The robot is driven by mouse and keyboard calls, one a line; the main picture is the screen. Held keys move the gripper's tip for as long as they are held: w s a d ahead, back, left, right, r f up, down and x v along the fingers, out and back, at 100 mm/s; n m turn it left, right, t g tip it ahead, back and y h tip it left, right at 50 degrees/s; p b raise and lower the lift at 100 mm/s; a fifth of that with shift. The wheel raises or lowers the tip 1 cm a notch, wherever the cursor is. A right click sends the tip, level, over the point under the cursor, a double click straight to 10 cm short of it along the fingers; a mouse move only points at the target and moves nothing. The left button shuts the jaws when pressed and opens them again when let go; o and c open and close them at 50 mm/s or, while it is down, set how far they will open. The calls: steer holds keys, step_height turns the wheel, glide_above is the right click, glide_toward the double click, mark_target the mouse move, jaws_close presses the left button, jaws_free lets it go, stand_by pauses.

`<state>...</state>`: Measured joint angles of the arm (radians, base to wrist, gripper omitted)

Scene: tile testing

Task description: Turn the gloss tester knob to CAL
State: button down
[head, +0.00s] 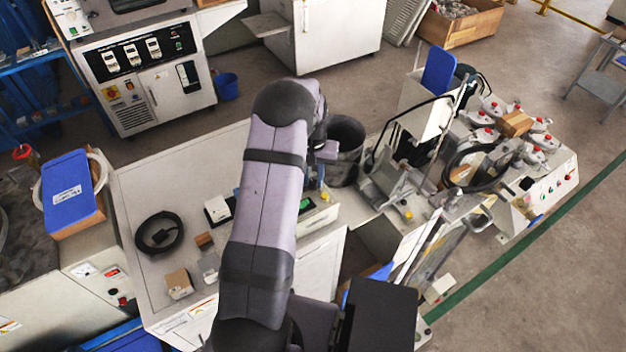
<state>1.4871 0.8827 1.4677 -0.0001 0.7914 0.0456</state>
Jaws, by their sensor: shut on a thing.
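My arm crosses the middle of the head view, and my gripper (322,184) shows only in part past its far end, pointing down. It is at a pale instrument (318,218) with a small green panel on the bench, which looks like the gloss tester. The fingertips are small and partly covered. My gripper is shut on what appears to be the tester's knob. My arm hides the instrument's left part.
A dark bucket (346,150) stands just right of my gripper. A black cable coil (159,233), a small white device (217,209) and a tan block (179,284) lie on the bench to the left. A metal stand (395,185) and other machines crowd the right.

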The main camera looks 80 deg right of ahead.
mark_target(312, 181)
steer(key=n+b, duration=0.1)
steer(key=n, duration=0.5)
steer(key=shift+n, duration=0.3)
steer(key=n+b, duration=0.1)
steer(key=n, duration=0.5)
steer(key=shift+n, duration=0.3)
steer(key=c, duration=1.5)
jaws_free()
steer(key=shift+r, duration=0.15)
steer(key=shift+r+b, duration=1.15)
steer(key=shift+r, duration=2.45)
steer(key=shift+w, duration=0.1)
